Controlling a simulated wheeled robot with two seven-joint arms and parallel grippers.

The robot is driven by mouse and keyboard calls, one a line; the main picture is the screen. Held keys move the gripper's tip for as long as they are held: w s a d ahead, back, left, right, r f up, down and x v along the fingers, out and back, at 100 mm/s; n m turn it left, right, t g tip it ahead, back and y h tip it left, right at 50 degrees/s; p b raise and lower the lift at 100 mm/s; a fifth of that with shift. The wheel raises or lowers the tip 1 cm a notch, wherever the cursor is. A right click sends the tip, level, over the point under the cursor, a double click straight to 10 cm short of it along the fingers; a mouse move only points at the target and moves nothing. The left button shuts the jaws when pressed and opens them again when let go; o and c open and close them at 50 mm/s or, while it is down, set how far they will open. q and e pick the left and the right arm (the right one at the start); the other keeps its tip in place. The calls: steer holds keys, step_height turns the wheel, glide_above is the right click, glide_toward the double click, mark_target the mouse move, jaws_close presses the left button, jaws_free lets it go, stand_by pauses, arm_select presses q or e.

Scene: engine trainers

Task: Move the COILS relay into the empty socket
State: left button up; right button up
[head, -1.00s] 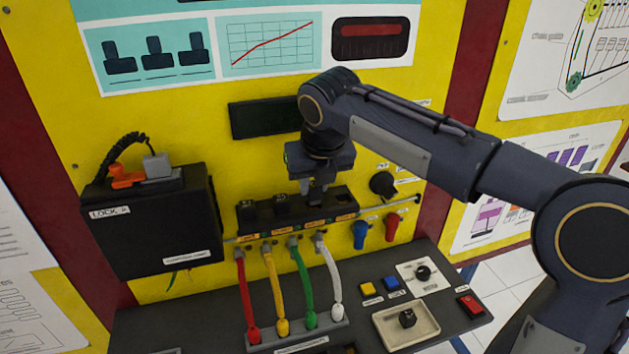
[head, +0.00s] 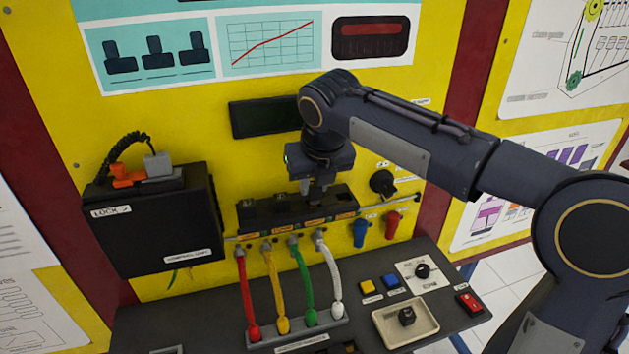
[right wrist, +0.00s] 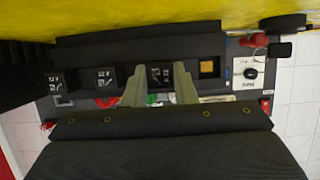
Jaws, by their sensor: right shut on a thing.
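The dark relay holder (head: 265,222) is a long block on the yellow panel, with labels along its front edge. My right gripper (head: 318,197) points down over its right half, shut on a black relay (right wrist: 160,75) with white markings, which stands between the fingers in the right wrist view (right wrist: 159,88). Whether it is fully seated I cannot tell. Two other black relays (right wrist: 105,78) (right wrist: 60,82) stand to its left in that view. The empty socket (right wrist: 209,68) shows an orange square just right of the gripper. The relay names are too small to read. My left gripper is not in view.
Red, yellow, green and white cables (head: 303,275) run below the holder. Blue (head: 360,234) and red (head: 392,225) connectors and a black knob (head: 382,183) are at its right. A beige tray (head: 427,322) with a black piece lies on the desk. A black box (head: 150,230) hangs left.

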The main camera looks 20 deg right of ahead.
mark_target(314, 185)
steer(key=shift+f+b, duration=0.35)
steer(key=shift+f, duration=0.3)
steer(key=o, duration=0.7)
steer(key=shift+r, duration=0.1)
steer(key=shift+p+v, duration=2.3)
steer(key=shift+v, duration=0.35)
steer(key=shift+w, duration=0.2)
steer(key=shift+r+p, duration=0.7)
steer(key=shift+p, duration=0.15)
